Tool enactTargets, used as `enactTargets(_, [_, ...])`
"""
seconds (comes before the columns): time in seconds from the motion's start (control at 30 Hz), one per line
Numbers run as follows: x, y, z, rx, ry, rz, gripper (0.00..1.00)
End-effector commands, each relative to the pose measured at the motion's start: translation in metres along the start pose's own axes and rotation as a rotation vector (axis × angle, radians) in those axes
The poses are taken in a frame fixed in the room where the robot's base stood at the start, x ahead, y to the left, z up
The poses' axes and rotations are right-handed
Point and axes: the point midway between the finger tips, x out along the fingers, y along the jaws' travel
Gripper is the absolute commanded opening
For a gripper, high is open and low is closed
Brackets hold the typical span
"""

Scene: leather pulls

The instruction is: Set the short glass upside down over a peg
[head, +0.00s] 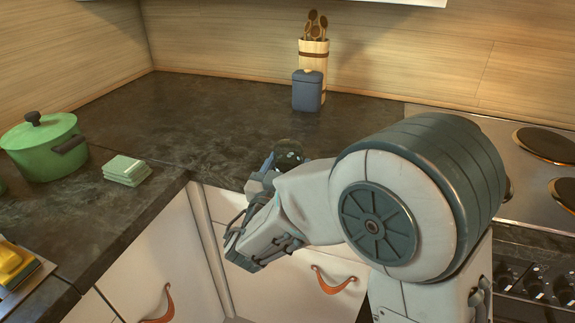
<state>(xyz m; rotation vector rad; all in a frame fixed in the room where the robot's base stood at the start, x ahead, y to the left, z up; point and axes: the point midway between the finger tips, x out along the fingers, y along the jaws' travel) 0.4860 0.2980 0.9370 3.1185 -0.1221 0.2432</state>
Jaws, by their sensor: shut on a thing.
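My gripper (268,172) is in the middle of the head view, above the counter's front edge, and partly hidden by my own arm. A small dark, rounded, glassy thing (288,151) shows at its end; it looks like the short glass, held in the shut jaws. Its rim and which way up it is cannot be made out. I see no peg in this view.
A green lidded pot (40,148) and stacked pale green cloths (124,169) are on the left counter. A yellow thing (14,264) lies at the lower left. A blue canister (307,92) stands at the back, with hobs (545,143) at right. The middle counter (200,115) is clear.

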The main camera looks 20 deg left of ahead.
Motion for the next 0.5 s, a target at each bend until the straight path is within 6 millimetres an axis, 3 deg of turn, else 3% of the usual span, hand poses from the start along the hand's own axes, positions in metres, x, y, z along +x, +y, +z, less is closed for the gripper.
enactTargets(0.37, [-0.0004,0.0002,0.0029,0.002,0.002,0.001,0.34])
enactTargets(0.4, [-0.0003,0.0002,0.0019,0.001,0.001,0.001,0.7])
enactTargets(0.47, [-0.0003,0.0002,0.0016,0.001,0.001,0.001,0.83])
enactTargets(0.5, [-0.0003,0.0002,0.0017,0.001,0.0,0.001,0.83])
